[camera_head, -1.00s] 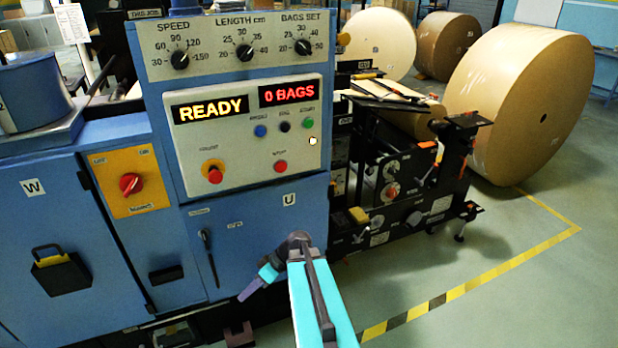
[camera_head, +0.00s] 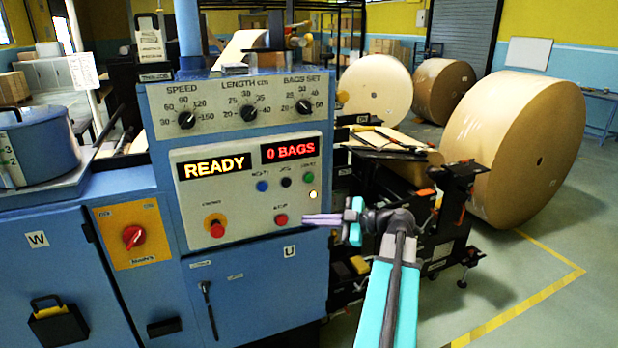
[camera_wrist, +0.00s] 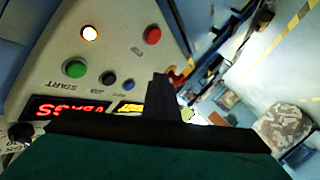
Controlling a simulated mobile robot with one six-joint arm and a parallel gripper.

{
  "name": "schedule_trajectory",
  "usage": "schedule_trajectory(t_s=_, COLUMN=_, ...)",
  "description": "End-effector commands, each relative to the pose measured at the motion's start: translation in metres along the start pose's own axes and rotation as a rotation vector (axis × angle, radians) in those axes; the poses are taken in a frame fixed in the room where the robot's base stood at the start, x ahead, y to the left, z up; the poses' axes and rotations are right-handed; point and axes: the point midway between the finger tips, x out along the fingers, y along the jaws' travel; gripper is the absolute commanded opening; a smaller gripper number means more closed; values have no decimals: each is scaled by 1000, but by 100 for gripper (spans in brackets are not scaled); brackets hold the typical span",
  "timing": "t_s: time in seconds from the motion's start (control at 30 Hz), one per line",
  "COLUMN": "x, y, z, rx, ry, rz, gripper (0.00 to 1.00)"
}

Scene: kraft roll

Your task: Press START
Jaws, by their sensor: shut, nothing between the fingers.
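The green START button (camera_head: 309,178) sits at the upper right of the white control panel (camera_head: 235,207). In the wrist view the START button (camera_wrist: 75,68) shows at left, with its label beside it. My gripper (camera_head: 306,219) is shut and empty; its fingers point left at the panel's lower right, in picture terms below the START button and just right of the red STOP button (camera_head: 281,220). The gap to the panel cannot be told. In the wrist view the dark gripper (camera_wrist: 162,92) is right of the START button and overlaps part of the display. The display (camera_head: 214,168) reads READY.
A black button (camera_head: 286,182) and a blue button (camera_head: 262,186) are left of START. A lit lamp (camera_head: 313,194) is just below it. A red-on-yellow stop knob (camera_head: 216,226) is at lower left. Large paper rolls (camera_head: 512,135) stand at right; yellow-marked floor is clear there.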

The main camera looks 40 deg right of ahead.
Motion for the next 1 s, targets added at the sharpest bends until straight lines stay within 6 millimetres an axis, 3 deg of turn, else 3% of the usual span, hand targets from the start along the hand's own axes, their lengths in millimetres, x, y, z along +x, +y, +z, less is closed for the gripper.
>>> schedule_trajectory(t_s=0.1, x=-33, y=27, z=-22, rx=-113, ry=21, rz=60, gripper=0)
schedule_trajectory(t_s=0.3, x=-62, y=48, z=-43, rx=-226, ry=39, rz=116, gripper=0)
schedule_trajectory(t_s=1.0, x=-61, y=57, z=-44, rx=-242, ry=42, rz=123, gripper=0)
